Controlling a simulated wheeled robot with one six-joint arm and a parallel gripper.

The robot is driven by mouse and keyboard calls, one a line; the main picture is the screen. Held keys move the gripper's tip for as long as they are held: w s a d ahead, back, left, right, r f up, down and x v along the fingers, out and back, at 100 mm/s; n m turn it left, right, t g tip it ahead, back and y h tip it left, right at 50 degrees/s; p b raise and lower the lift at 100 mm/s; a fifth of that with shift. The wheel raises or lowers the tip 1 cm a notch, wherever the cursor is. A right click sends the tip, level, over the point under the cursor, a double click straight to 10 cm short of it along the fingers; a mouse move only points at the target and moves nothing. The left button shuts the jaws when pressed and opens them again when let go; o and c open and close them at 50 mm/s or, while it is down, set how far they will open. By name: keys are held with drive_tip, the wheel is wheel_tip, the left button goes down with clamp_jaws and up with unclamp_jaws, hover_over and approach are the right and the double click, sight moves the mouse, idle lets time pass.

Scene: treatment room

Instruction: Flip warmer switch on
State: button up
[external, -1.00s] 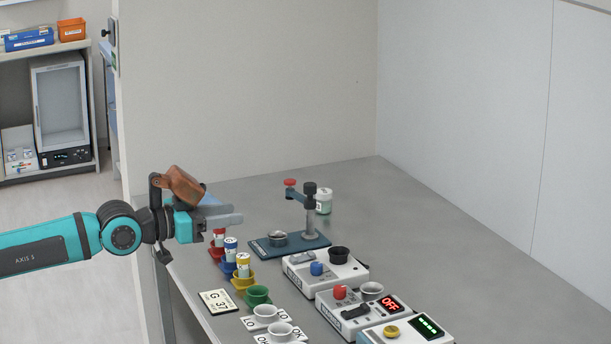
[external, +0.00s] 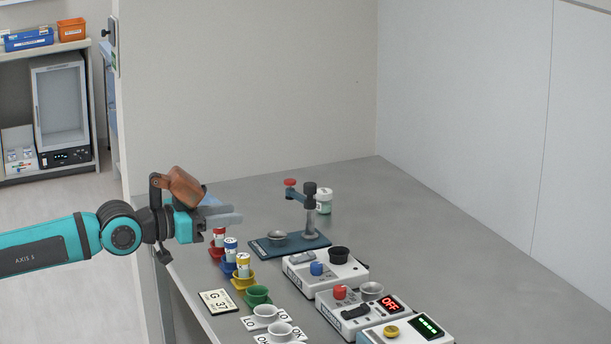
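The unit with a red OFF display (external: 390,303), apparently the warmer, is a white box (external: 331,304) on the counter. It has a black rocker or lever switch (external: 355,312), a red knob (external: 340,292) and a grey round cup (external: 372,290) on top. My gripper (external: 228,214) is above the counter's left edge, well to the left of this unit and apart from it. Its grey fingers point right and overlap in this view, so their gap is hidden. I see nothing clearly held between them.
Red, blue and yellow holders with vials (external: 231,250) and a green cup (external: 257,295) stand below the gripper. A blue stand (external: 262,250) with a post is behind. Other white units flank the warmer, one with a blue knob (external: 316,268), one with a green display (external: 429,327).

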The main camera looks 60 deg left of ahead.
drive_tip(key=shift+w, duration=0.3)
clamp_jaws()
drive_tip(key=w+d+f+n+g, duration=0.1)
drive_tip(key=w+f+n+g, duration=0.1)
drive_tip(key=w+n+g, duration=0.3)
drive_tip(key=w+d+f+n+g, duration=0.2)
drive_tip(key=w+n+g, duration=0.3)
drive_tip(key=w, duration=0.6)
drive_tip(key=w+d+f+n+g, duration=0.2)
drive_tip(key=w+n+g, duration=0.3)
drive_tip(key=w+n, duration=0.3)
drive_tip(key=shift+w+f+g, duration=0.4)
drive_tip(key=shift+w+f, duration=0.1)
drive_tip(key=shift+f, duration=0.1)
drive_tip(key=shift+d, duration=0.1)
